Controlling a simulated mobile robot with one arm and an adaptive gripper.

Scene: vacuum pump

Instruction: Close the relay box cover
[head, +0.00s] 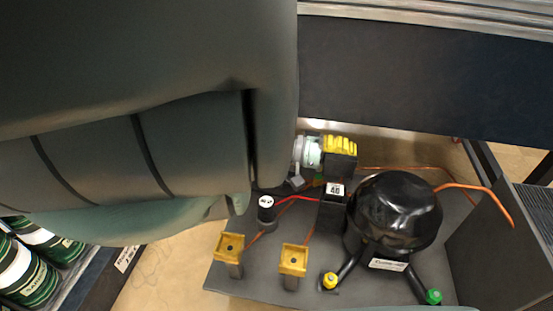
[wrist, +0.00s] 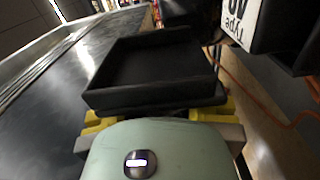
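The relay box (head: 331,216) is black and stands against the left side of the black compressor (head: 393,212). A white label (head: 335,190) marked "40" shows at its top. The cover looks like the shallow black tray (wrist: 150,70) in the wrist view, with its hollow inside showing, so it stands open. In the head view, a black piece (head: 341,165) that looks like this cover is above the label. My gripper (head: 340,146), with yellow ridged finger parts, is right behind that piece, close or touching. Its finger gap is hidden by the cover in the wrist view.
Two yellow-topped posts (head: 229,246) (head: 294,260) and a small black cylinder (head: 266,209) stand on the grey base plate (head: 262,281). Copper pipes (head: 470,187) run behind the compressor. A dark panel (head: 495,245) stands at right. Green cans (head: 30,262) sit at lower left.

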